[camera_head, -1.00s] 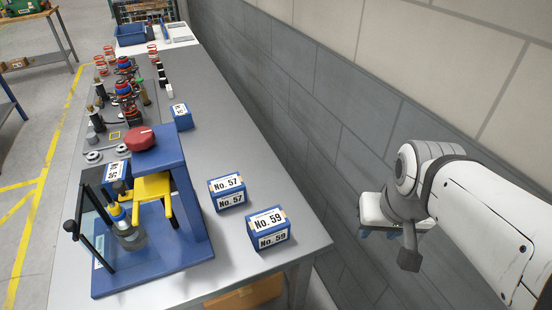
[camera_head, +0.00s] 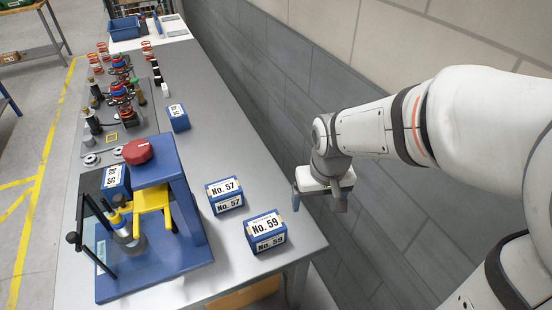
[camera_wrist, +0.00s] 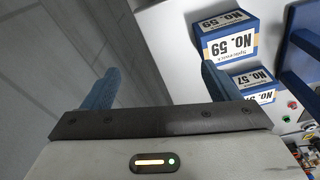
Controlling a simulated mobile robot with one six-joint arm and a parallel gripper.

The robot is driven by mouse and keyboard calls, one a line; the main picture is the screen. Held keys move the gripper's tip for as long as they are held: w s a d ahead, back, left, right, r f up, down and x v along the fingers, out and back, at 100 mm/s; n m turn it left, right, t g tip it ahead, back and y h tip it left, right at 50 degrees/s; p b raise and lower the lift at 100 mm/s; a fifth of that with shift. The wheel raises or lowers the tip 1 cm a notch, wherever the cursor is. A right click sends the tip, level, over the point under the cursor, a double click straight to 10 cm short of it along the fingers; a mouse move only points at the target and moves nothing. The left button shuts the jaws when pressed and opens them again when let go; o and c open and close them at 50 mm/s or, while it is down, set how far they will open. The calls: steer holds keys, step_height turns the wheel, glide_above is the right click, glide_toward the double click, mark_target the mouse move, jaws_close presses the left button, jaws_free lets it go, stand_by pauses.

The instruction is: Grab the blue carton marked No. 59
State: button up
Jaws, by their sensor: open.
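The blue carton marked No. 59 (camera_head: 265,231) stands near the front right corner of the grey table (camera_head: 223,117), with white labels on its top and side. It also shows upside down in the wrist view (camera_wrist: 231,40), right of centre at the top. My gripper (camera_head: 319,204) is off the table's right edge, up and right of the carton and apart from it. In the wrist view my gripper (camera_wrist: 160,85) has its two blue fingers wide apart with nothing between them.
The blue No. 57 carton (camera_head: 224,194) stands just behind and left of No. 59. A blue press fixture (camera_head: 180,185) with a red knob stands to the left. Another blue carton (camera_head: 179,117) is farther back. The grey wall (camera_head: 330,90) runs along the right.

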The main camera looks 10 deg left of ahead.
mark_target(265, 225)
steer(key=o, duration=0.3)
steer(key=w+a+f+n+p, duration=0.1)
steer(key=a+f, duration=0.2)
steer(key=a, duration=0.4)
steer(key=shift+n+g+p, duration=0.35)
steer(key=shift+n+g, duration=0.05)
steer(key=shift+o, duration=0.3)
steer(key=shift+n+g, duration=0.3)
steer(key=shift+n, duration=0.3)
steer(key=a+f, duration=0.1)
steer(key=a, duration=0.1)
steer(key=a+f+p, duration=0.1)
steer(key=a, duration=0.1)
steer(key=a+f, duration=0.2)
steer(key=shift+s+f, duration=0.1)
steer(key=shift+s, duration=0.15)
step_height(265, 225, down, 2)
steer(key=shift+s+f+p, duration=0.1)
steer(key=shift+f+p, duration=0.15)
steer(key=shift+p, duration=0.1)
steer(key=f, duration=0.1)
steer(key=f+p, duration=0.1)
steer(key=s+f, duration=0.1)
steer(key=f, duration=0.1)
steer(key=shift+d, duration=0.4)
steer(key=shift+w+f+p, duration=0.1)
steer(key=shift+f+p, duration=0.25)
steer(key=shift+f, duration=0.3)
